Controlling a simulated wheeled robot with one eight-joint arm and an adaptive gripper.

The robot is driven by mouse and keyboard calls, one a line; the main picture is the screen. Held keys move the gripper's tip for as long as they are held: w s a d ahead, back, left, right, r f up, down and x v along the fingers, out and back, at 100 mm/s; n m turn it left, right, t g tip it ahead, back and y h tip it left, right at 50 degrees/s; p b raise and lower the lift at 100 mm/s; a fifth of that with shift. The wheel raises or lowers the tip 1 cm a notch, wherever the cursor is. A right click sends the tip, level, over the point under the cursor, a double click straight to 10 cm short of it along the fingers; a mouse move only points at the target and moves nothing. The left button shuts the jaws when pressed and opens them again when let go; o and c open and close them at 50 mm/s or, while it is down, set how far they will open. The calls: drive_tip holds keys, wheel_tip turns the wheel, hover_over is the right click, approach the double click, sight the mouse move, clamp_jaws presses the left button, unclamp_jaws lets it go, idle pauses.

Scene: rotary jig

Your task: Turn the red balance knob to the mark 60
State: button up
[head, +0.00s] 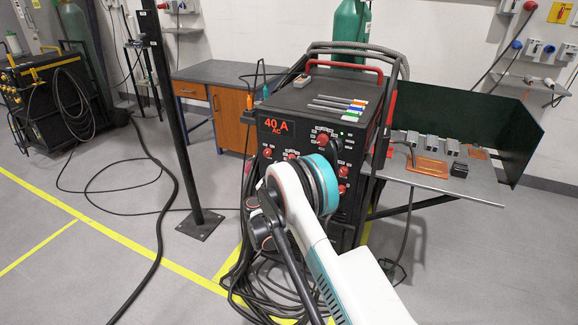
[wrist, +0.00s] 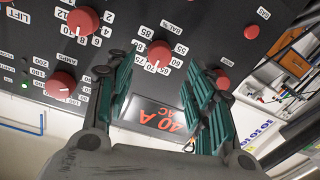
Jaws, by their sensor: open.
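The red balance knob (wrist: 159,54) is under the "BAL %" label in the wrist view, which shows the panel upside down. Its white pointer line faces the lower side of the picture, seemingly near the 70 mark; the small numbers are hard to read. My gripper (wrist: 163,72) is open, with its green ribbed fingers to the left and right of the knob's line. No contact with the knob shows. In the head view, my arm covers part of the machine's front (head: 277,125), and my fingers cannot be made out.
Another red knob (wrist: 251,33) is at right. Cables (head: 262,285) lie on the floor; a metal table (head: 470,185) stands right of the machine.

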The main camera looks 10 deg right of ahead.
drive_tip(key=b+x, duration=0.1)
drive_tip(key=x, duration=0.5)
drive_tip(key=c, duration=1.1)
